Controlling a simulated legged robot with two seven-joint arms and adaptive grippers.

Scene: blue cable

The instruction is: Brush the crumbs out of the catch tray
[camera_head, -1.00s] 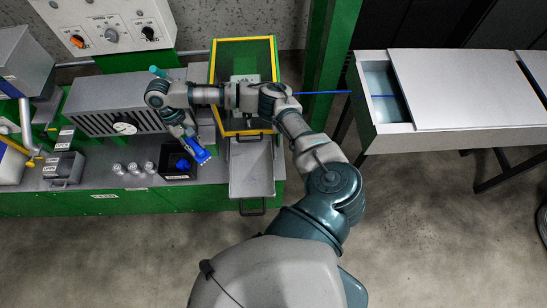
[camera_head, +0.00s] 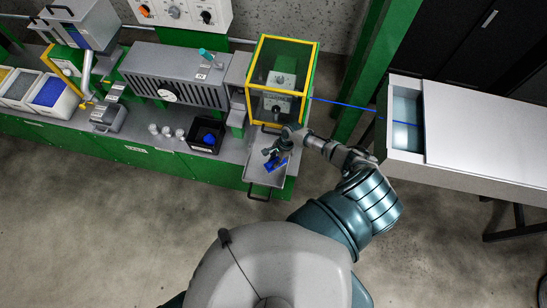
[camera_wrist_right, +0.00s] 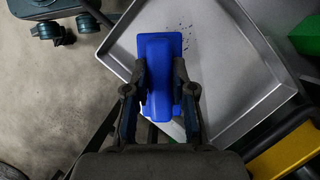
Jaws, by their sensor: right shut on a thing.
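The catch tray (camera_head: 262,176) is a shallow grey metal tray with low walls, below the yellow-framed enclosure. It also shows in the right wrist view (camera_wrist_right: 232,70). My right gripper (camera_wrist_right: 160,74) is shut on a blue brush (camera_wrist_right: 158,48), with a finger on each side. In the head view the right gripper (camera_head: 274,156) and brush (camera_head: 278,164) are over the tray. Small dark crumbs (camera_wrist_right: 189,34) lie on the tray floor beside the brush's far right corner. Bristles are hidden, so I cannot tell whether they touch the tray. My left gripper is not in view.
The yellow-framed enclosure (camera_head: 282,80) stands behind the tray. A black bin (camera_head: 206,136) with a blue thing in it and several small silvery pieces (camera_head: 167,131) are to the left. A blue cable (camera_head: 340,103) runs right to a pale-topped bench (camera_head: 480,130). Floor in front is clear.

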